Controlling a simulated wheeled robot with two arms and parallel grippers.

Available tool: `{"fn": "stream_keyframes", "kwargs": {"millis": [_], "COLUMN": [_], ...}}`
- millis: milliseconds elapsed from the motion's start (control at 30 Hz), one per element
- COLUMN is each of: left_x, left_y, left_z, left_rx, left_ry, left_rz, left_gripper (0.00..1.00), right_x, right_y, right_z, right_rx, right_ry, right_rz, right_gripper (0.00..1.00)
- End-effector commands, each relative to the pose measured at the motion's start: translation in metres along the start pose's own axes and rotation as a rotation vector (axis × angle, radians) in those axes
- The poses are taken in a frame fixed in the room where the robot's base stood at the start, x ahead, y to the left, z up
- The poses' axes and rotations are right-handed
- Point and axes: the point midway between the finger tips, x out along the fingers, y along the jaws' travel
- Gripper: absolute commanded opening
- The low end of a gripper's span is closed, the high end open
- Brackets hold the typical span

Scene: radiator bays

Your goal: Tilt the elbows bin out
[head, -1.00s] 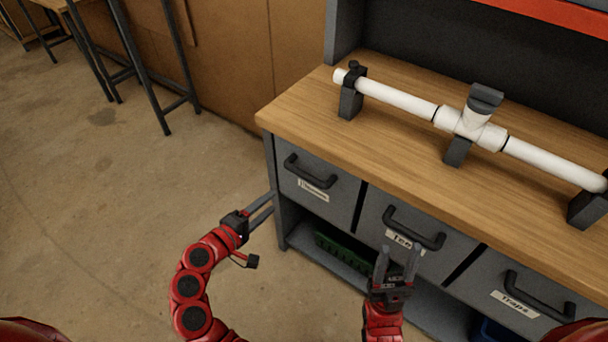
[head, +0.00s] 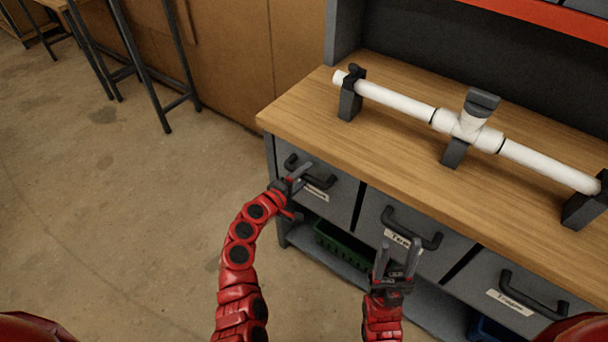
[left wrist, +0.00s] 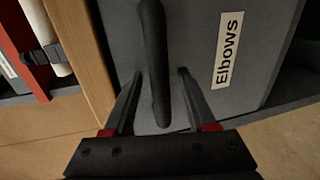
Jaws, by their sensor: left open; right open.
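The elbows bin (head: 340,195) is the grey leftmost bin under the bench top, and its front looks flush with the bins beside it. Its label reads "Elbows" in the left wrist view (left wrist: 228,50). Its dark bar handle (left wrist: 154,60) stands between the two fingers of my left gripper (left wrist: 160,76), which is open with a finger on each side. In the head view my left gripper (head: 299,177) is at this handle and covers part of it. My right gripper (head: 399,252) is open and empty, in front of the middle bin (head: 385,210).
A white pipe with a tee (head: 470,128) lies in clamps on the wooden bench top (head: 310,105). A right-hand bin (head: 545,295) is beside the middle one. A green tray (head: 342,245) sits on the low shelf.

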Motion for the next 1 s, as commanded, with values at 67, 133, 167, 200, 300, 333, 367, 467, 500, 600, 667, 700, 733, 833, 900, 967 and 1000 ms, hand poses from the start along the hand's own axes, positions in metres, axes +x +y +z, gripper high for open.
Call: {"fn": "stream_keyframes", "kwargs": {"millis": [67,133,167,200,300,333,367,467,500,600,667,700,733,833,900,967,1000], "left_x": [0.0016,0.0019,0.0019,0.0018,0.0017,0.0017,0.0017,0.0016,0.0016,0.0015,0.0015,0.0015,0.0015,0.0015,0.0015,0.0015,0.0015], "left_y": [-0.0004,-0.0004,-0.0004,-0.0003,-0.0002,-0.0001,-0.0001,-0.0001,0.0,0.0,-0.0001,0.0,0.0,0.0,0.0,0.0,0.0], "left_z": [0.0003,0.0003,0.0003,0.0002,0.0002,0.0002,0.0002,0.0002,0.0001,0.0001,0.0002,0.0001,0.0001,0.0002,0.0001,0.0001,0.0001], "left_rx": [0.0,0.0,0.0,0.0,0.0,0.001,0.001,0.001,0.001,0.001,0.001,0.001,0.001,0.001,0.001,0.001,0.001], "left_ry": [-0.001,-0.001,0.0,0.0,0.0,0.0,0.0,0.0,0.0,0.0,0.0,0.0,0.0,0.0,0.0,0.0,0.0], "left_rz": [-0.001,-0.001,-0.001,-0.001,0.0,0.0,0.0,0.0,0.0,0.0,0.0,0.0,0.0,0.0,0.0,0.0,0.0], "left_gripper": [0.57,0.57,0.57,0.57,0.55,0.5,0.44,0.26,0.19,0.01,0.0,0.0,0.0,0.0,0.0,0.0,0.0], "right_x": [0.0001,0.0001,0.0,0.0,0.0001,0.0001,0.0001,0.0001,0.0001,0.0001,0.0001,0.0001,0.0,0.0001,0.0001,0.0,0.0001], "right_y": [0.0,0.0,0.0,0.0,0.0,0.0,0.0,0.0,0.0,0.0,0.0,0.0,0.0,0.0,0.0,0.0,0.0], "right_z": [0.0,0.0,0.0,0.0,0.0,0.0,0.0,0.0,0.0,0.0,0.0,0.0,0.0,0.0,0.0,0.0,0.0], "right_rx": [0.0,0.0,0.0,0.0,0.0,0.0,0.0,0.0,0.0,0.0,0.0,0.0,0.0,0.0,0.0,0.0,0.0], "right_ry": [0.0,0.0,0.0,0.0,0.0,0.0,0.0,0.0,0.0,0.0,0.0,0.0,0.0,0.0,0.0,0.0,0.0], "right_rz": [0.0,0.0,0.0,0.0,0.0,0.0,0.0,0.0,0.0,0.0,0.0,0.0,0.0,0.0,0.0,0.0,0.0], "right_gripper": [0.5,0.5,0.5,0.5,0.5,0.5,0.5,0.5,0.5,0.5,0.5,0.5,0.5,0.5,0.5,0.5,0.5]}}
